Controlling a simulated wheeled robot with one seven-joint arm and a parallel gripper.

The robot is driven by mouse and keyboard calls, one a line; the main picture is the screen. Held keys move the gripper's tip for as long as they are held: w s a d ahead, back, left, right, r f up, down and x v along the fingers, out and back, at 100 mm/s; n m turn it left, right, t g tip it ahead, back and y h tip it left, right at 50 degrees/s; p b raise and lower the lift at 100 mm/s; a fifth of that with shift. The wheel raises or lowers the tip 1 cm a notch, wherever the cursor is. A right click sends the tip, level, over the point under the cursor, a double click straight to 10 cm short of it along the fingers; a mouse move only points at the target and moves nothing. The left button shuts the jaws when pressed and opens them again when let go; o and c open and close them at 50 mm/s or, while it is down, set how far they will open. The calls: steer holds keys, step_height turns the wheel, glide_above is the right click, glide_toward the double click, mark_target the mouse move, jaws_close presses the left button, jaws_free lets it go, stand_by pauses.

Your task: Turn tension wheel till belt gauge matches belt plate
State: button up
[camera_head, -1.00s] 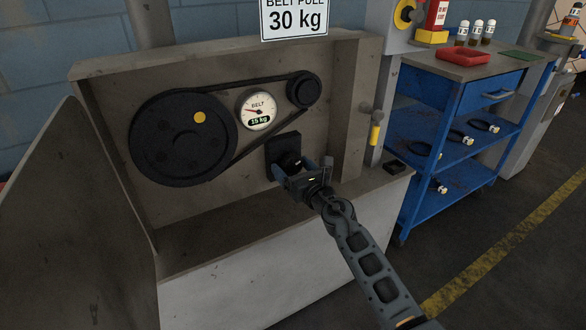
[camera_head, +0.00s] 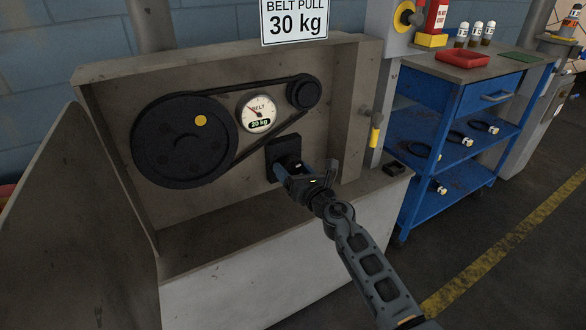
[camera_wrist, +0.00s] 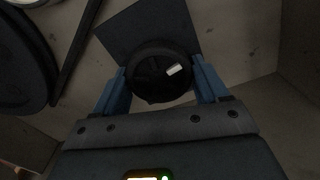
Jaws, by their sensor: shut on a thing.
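The belt plate (camera_head: 294,20) at the top of the head view reads "BELT PULL 30 kg". The round belt gauge (camera_head: 257,112) below it shows 20 kg on its small display, its needle pointing up and left. The black tension wheel (camera_wrist: 160,72) sits on a dark square mount (camera_head: 283,150) and has a white mark toward its upper right in the wrist view. My gripper (camera_wrist: 163,84) is shut on the tension wheel, with one blue finger on each side. In the head view my gripper (camera_head: 303,176) covers much of the wheel.
A large black pulley (camera_head: 182,155) and a small pulley (camera_head: 303,93) carry the belt left of and above my gripper. The housing's right wall (camera_head: 350,110) stands close by. A blue cart (camera_head: 440,150) stands further right.

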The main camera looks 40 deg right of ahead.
steer(key=m+p, duration=0.1)
steer(key=m, duration=0.2)
steer(key=m+p, duration=0.2)
steer(key=m, duration=0.2)
steer(key=shift+a+r, duration=0.15)
steer(key=m+p, duration=0.1)
steer(key=m, duration=0.3)
steer(key=m+p, duration=0.2)
steer(key=m, duration=0.1)
steer(key=shift+r+m, duration=0.15)
steer(key=shift+m, duration=0.15)
steer(key=m+p, duration=0.3)
steer(key=m, duration=0.3)
steer(key=shift+r, duration=0.1)
steer(key=shift+m+p, duration=0.95)
steer(key=shift+m, duration=1.15)
steer(key=o, duration=1)
steer(key=shift+c, duration=0.2)
